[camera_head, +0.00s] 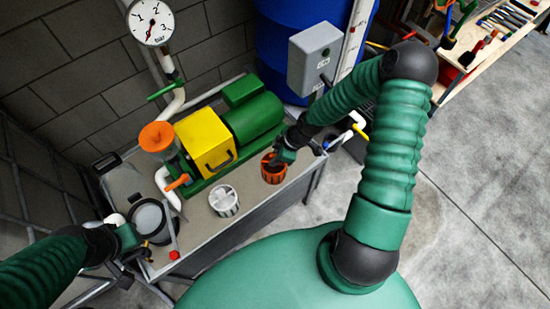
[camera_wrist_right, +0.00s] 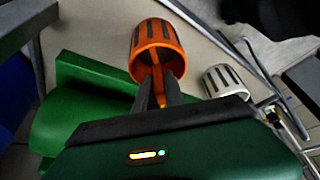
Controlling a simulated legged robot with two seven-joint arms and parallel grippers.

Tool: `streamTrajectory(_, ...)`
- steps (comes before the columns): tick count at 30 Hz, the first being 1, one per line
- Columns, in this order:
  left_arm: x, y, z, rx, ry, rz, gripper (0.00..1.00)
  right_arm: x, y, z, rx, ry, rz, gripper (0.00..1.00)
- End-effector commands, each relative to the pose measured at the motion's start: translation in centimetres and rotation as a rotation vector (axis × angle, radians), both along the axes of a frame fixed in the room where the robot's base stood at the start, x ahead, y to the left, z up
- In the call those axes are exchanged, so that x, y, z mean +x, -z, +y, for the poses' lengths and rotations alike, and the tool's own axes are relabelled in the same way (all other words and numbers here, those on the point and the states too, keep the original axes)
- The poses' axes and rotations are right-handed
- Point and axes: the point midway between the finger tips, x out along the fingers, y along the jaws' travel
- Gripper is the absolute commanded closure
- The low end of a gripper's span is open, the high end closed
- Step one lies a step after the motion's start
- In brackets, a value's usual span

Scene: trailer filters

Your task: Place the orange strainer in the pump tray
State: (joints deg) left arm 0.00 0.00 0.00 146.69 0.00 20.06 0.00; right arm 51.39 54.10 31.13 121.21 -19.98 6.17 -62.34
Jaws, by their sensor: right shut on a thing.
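The orange strainer (camera_head: 273,168) is a slotted cup at the right part of the pump tray (camera_head: 125,183), right of a pale strainer. My right gripper (camera_head: 281,157) is shut on it; in the right wrist view the fingers (camera_wrist_right: 158,88) meet at the middle rib of the orange strainer (camera_wrist_right: 150,38). I cannot tell whether its base touches the tray. The pale slotted strainer (camera_head: 224,201) stands upright on the tray and also shows in the right wrist view (camera_wrist_right: 226,80). My left gripper (camera_head: 135,236) is beside a dark round pot (camera_head: 150,217); its fingers are unclear.
A green and yellow pump (camera_head: 203,140) with an orange cap (camera_head: 156,136) fills the back of the tray. A pressure gauge (camera_head: 151,22), blue barrel (camera_head: 290,35) and grey box (camera_head: 315,55) stand behind. A red-ended lever (camera_head: 174,255) is at the front edge.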

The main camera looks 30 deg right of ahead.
Motion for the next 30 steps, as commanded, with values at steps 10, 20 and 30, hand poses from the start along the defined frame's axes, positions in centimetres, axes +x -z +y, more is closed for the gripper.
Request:
streamTrajectory(10, 0.0, 0.0, 0.0, 0.000, 0.000, 0.000, 1.00, 0.0, 0.1, 0.0, 0.000, 0.001, -0.002, 0.74)
streamTrajectory(20, 0.0, 0.0, 0.0, 0.000, 0.000, 0.000, 1.00, 0.0, 0.0, 0.0, 0.000, 0.001, -0.002, 0.64)
streamTrajectory(30, 0.0, -1.9, 0.0, 0.000, 0.000, 0.000, 1.00, -1.3, -5.6, -1.8, -0.003, 0.006, -0.005, 0.64)
